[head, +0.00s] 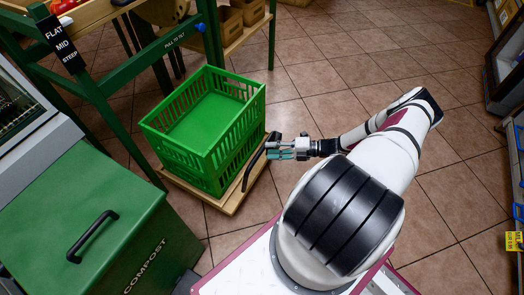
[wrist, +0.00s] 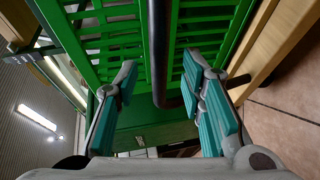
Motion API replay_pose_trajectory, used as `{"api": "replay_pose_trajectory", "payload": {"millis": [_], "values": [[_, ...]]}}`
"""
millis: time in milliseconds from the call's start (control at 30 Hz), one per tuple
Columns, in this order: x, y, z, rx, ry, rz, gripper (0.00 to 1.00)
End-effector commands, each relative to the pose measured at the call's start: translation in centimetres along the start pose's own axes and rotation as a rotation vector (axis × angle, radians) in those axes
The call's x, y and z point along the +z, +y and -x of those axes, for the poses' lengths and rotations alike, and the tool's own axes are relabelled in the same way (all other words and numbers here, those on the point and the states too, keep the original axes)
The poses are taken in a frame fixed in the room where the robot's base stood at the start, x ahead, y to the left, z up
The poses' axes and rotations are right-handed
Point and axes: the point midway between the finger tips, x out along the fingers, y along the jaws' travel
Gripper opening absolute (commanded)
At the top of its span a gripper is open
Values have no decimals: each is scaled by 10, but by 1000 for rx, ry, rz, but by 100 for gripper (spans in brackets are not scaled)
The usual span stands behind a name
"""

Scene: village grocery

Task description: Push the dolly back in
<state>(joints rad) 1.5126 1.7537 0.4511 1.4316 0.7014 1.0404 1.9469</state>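The dolly (head: 231,204) is a low wooden board on the tiled floor, bearing an empty green slatted crate (head: 222,160). It sticks out from under a green-framed stand. Its black bar handle (head: 256,168) is on the right side, facing my arm, and shows upright in the wrist view (wrist: 160,45). My gripper (head: 270,150) is at the handle, reaching in from the right. In the wrist view my gripper (wrist: 161,75) is open, with teal-padded fingers on either side of the handle. I cannot tell whether a finger touches it. The dolly's wheels are hidden.
A green compost bin (head: 105,225) with a black handle stands at the lower left. The stand's green leg (head: 115,125) is close to the crate's left side. A wooden shelf (head: 247,32) is behind. Tiled floor (head: 340,75) is open at upper right; shelving lines the right edge.

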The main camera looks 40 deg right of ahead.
Motion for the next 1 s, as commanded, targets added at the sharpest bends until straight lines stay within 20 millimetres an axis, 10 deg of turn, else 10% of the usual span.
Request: {"api": "replay_pose_trajectory", "payload": {"millis": [667, 833, 1000], "values": [[0, 0, -44, -1, 1, 0, 36], [0, 0, -44, -1, 1, 0, 0], [0, 0, -44, -1, 1, 0, 0]]}}
